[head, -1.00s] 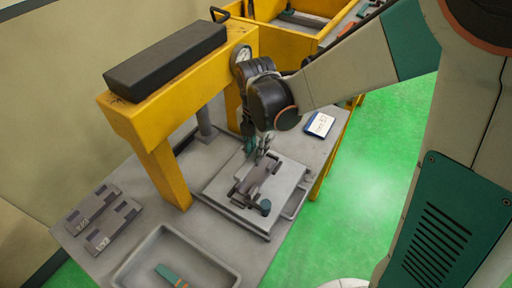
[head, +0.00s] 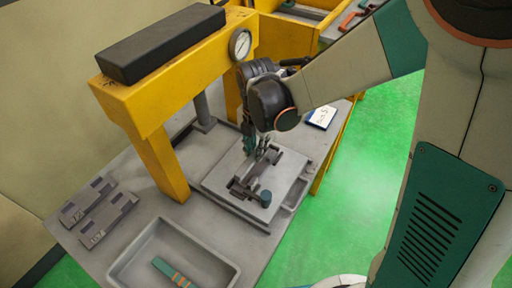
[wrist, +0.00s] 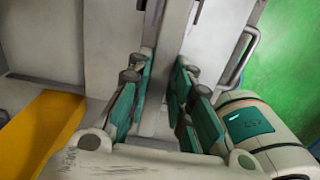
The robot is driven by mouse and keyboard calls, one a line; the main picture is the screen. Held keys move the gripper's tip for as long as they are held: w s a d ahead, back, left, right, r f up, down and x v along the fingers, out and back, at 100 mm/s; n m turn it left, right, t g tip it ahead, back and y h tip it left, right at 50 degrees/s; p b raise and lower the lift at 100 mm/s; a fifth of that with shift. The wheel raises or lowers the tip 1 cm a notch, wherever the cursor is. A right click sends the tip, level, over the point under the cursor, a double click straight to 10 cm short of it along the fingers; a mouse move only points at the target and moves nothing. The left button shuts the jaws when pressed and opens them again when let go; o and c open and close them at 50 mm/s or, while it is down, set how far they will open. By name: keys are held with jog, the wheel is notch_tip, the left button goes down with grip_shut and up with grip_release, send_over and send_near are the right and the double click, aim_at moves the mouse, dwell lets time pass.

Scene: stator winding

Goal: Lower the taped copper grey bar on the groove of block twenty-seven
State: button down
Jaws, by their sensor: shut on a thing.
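My gripper (head: 262,153) is over the steel plate in the press. In the wrist view its green-padded fingers (wrist: 160,100) are closed on both sides of a narrow grey bar (wrist: 162,122). No copper tape can be made out on that bar. A dark grey block (head: 240,188) lies in the fixture on the plate, right below the fingers. Its groove and number are hidden or too small to read, and I cannot tell whether the bar touches it. Two grey numbered blocks (head: 109,219) lie at the table's left; their numbers are unclear.
The yellow press frame (head: 160,160) stands close on the left, with a dark beam on top and a gauge (head: 240,44). A grey tray (head: 215,248) at the front holds a green bar with orange bands (head: 172,272). A blue-edged label (head: 321,117) lies at right.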

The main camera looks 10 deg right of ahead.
jog(key=shift+f, duration=0.25)
dwell(0.3)
jog(key=shift+f+b, duration=1.5)
jog(key=shift+f, duration=0.15)
jog(key=shift+f+b, duration=0.7)
jog(key=shift+f, duration=0.05)
jog(key=c, duration=1.4)
grip_release()
jog(key=shift+o, duration=0.8)
jog(key=shift+o, duration=1.4)
